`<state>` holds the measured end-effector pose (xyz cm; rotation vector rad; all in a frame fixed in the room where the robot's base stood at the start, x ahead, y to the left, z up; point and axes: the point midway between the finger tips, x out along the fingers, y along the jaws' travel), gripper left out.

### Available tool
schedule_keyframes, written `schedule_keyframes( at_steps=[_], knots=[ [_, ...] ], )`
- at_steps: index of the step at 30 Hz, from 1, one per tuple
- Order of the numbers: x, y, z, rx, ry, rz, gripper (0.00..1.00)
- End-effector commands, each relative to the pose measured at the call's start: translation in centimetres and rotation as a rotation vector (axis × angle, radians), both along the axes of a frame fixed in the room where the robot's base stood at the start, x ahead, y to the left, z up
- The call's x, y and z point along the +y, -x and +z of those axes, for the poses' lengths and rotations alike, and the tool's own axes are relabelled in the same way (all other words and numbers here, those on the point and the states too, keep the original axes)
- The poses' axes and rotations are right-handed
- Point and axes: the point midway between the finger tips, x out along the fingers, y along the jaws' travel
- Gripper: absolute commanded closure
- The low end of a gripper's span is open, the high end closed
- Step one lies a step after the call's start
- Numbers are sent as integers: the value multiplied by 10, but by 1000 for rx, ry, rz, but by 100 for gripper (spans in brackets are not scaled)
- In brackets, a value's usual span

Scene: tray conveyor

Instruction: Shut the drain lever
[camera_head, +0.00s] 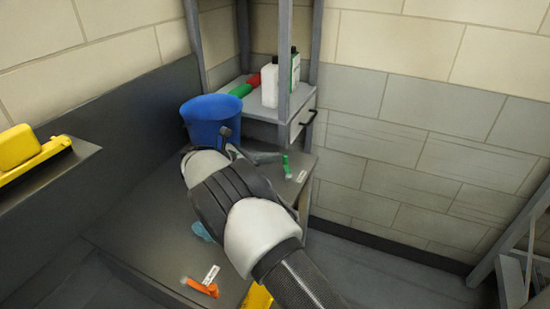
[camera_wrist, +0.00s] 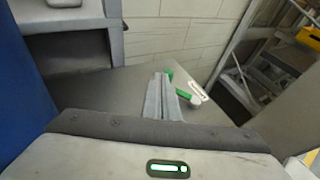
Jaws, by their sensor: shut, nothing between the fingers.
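A green lever (camera_head: 286,166) stands on the grey counter near its back right, with a white label beside it. An orange lever (camera_head: 200,286) lies at the front of the counter, also beside a label. The labels are too small to read, so I cannot tell which lever is the drain. My gripper (camera_head: 270,157) is just left of the green lever, mostly behind my arm. In the wrist view my gripper's fingers (camera_wrist: 161,78) are together and empty, and the green lever (camera_wrist: 184,96) shows just to their right. I cannot tell whether they touch.
A blue bucket (camera_head: 211,120) stands behind my gripper. White bottles (camera_head: 270,84) and red and green items sit on a shelf (camera_head: 253,107) at the back. A teal cloth (camera_head: 202,231) lies on the counter. Yellow objects (camera_head: 20,150) are at the left.

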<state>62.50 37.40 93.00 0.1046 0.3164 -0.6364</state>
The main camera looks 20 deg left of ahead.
Motion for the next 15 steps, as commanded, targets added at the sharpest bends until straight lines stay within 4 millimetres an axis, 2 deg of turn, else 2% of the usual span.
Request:
schedule_keyframes(
  at_steps=[15],
  knots=[
    [-15, -22, 0, -1, 0, 10, 100]
  ],
)
